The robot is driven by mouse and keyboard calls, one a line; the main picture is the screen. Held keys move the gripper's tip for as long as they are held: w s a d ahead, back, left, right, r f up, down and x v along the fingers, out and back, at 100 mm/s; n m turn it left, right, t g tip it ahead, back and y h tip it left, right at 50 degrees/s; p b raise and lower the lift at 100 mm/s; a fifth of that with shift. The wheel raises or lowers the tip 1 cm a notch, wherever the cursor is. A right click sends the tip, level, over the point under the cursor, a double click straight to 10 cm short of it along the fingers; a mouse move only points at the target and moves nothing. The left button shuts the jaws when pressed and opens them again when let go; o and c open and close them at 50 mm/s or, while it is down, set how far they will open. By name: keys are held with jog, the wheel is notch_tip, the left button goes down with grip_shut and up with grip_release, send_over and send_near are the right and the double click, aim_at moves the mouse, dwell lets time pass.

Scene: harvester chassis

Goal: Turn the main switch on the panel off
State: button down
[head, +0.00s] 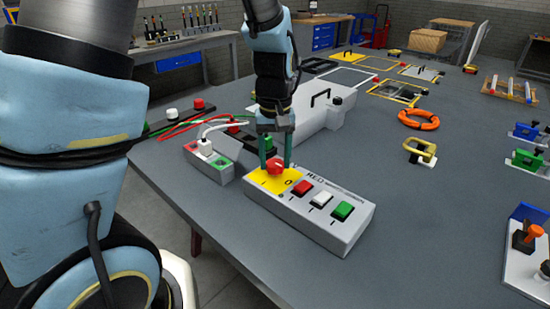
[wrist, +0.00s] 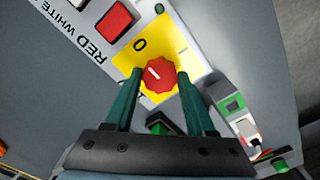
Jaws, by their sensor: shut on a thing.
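The panel (head: 300,217) is a grey box near the front left edge of the table. Its main switch (head: 276,167) is a red rotary knob on a yellow plate (head: 262,181), with marks "0" and "I". My gripper (head: 276,160) points down over the knob. Its two green fingers (wrist: 158,80) stand on either side of the knob, shut on it.
Red, white and green buttons (head: 342,210) sit to the right of the knob on the panel. A grey socket box (head: 208,162) with a white plug and cables stands close by on the left. A grey case (head: 318,118) lies behind.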

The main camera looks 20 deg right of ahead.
aim_at(274, 163)
jog(key=shift+c, duration=1.1)
grip_release()
jog(key=shift+r, duration=0.1)
notch_tip(274, 163, up, 11)
jog(key=b, duration=0.1)
jog(key=shift+f, duration=0.2)
jog(key=a+f+n, duration=0.1)
jog(key=a+f, duration=0.3)
jog(key=a, duration=0.8)
jog(key=w+a+f+t, duration=0.1)
jog(key=a+f, duration=0.3)
jog(key=a, duration=0.9)
jog(key=shift+a+n+t, duration=0.25)
jog(key=shift+n+t, duration=0.05)
jog(key=shift+n, duration=0.1)
